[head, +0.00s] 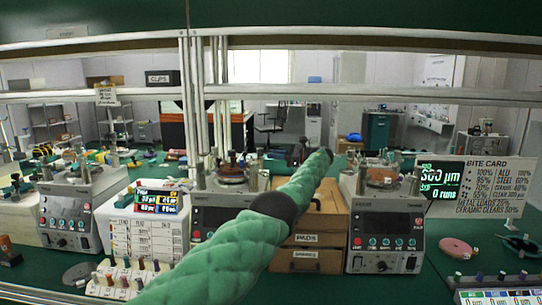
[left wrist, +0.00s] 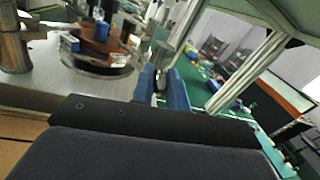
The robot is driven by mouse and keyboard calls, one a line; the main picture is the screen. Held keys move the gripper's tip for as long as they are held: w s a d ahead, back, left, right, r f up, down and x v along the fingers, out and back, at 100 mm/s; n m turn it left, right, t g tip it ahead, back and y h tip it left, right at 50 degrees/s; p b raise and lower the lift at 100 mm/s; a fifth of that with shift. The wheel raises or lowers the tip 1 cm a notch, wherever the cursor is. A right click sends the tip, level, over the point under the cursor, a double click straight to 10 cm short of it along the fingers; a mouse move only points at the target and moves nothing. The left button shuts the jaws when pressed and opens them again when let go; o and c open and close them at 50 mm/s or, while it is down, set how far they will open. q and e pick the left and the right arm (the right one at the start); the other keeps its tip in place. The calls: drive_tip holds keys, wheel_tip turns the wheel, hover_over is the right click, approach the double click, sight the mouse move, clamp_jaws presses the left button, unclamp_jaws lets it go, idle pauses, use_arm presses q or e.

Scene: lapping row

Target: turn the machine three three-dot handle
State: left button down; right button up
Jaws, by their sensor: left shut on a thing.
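My left arm, in a green quilted sleeve, crosses the head view from the bottom to the centre. In the left wrist view my left gripper (left wrist: 161,88) has blue fingers closed on a thin upright metal part (left wrist: 164,57), beside a machine top with a brown disc (left wrist: 100,48). The dots on this part cannot be made out, so I cannot tell which handle it is. Another machine (head: 385,235) stands to the right, and one (head: 72,215) to the left. My right gripper is not in view.
Wooden drawers (head: 306,258) stand between the middle and right machines, below my forearm. A printed sign (head: 495,182) and a dark display (head: 440,187) stand at the right. Metal posts and rails cross behind the machines.

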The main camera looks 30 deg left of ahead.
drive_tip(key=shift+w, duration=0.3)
use_arm(q)
drive_tip(key=c, duration=1.4)
unclamp_jaws()
drive_tip(key=shift+r, duration=0.15)
